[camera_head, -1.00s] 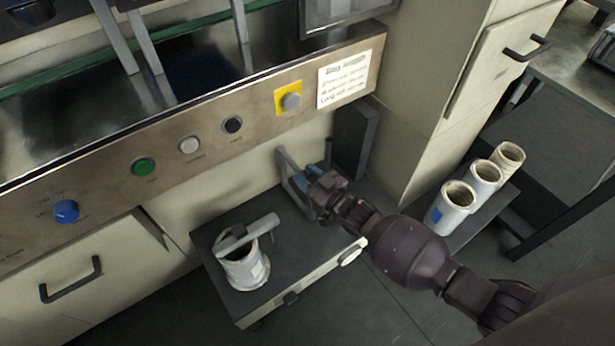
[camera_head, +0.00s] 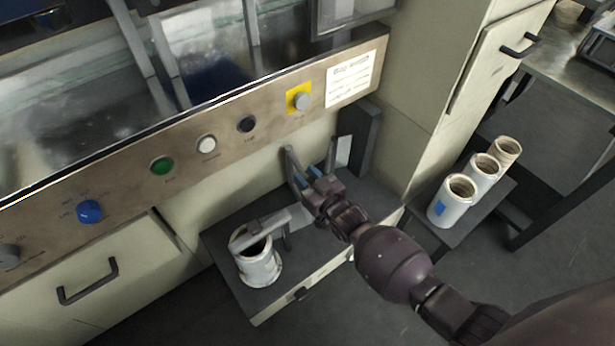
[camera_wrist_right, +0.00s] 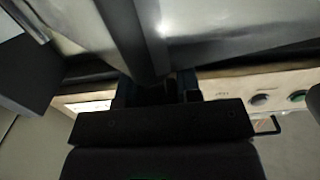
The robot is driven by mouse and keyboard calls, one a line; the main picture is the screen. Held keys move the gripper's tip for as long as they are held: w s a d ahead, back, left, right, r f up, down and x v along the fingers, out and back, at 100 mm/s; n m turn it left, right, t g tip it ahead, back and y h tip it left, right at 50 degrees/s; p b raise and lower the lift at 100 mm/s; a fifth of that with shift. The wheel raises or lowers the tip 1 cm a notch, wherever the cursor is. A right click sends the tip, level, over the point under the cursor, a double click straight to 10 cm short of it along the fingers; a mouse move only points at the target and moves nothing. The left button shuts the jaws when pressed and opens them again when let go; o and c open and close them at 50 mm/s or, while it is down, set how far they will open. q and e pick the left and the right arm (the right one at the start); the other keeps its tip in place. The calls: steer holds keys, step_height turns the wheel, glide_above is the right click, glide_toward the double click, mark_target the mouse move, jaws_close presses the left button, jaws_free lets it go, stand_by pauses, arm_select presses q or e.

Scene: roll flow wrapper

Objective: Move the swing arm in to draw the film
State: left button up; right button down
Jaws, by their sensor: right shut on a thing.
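My right gripper (camera_head: 307,177) is shut on a slim grey upright bar (camera_head: 291,160), which seems to be the swing arm, above the dark low table (camera_head: 225,262). In the right wrist view a grey bar (camera_wrist_right: 130,35) runs up from between the fingers (camera_wrist_right: 160,88); the grip itself is largely hidden. A white roll (camera_head: 262,266) stands on the low table, left of and below my gripper. A grey horizontal bar (camera_head: 250,236) lies over its top. A pale flat strip (camera_head: 301,215) shows between the roll and my gripper; I cannot tell whether it is film. My left gripper is not in view.
The machine's control panel (camera_head: 120,190) with a green button (camera_head: 162,166) and blue knob (camera_head: 89,211) runs behind the table. A dark upright plate (camera_head: 366,140) stands right of my gripper. Several white rolls (camera_head: 452,203) stand on a shelf at right.

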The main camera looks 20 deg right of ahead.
steer(key=shift+s+a+f, duration=0.1)
stand_by(0.5)
steer(key=c, duration=0.8)
jaws_free()
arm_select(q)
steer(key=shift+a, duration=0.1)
arm_select(e)
steer(key=shift+s, duration=0.2)
arm_select(q)
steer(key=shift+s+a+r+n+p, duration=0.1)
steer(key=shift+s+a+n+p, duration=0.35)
steer(key=shift+p, duration=0.65)
arm_select(e)
steer(key=v, duration=0.7)
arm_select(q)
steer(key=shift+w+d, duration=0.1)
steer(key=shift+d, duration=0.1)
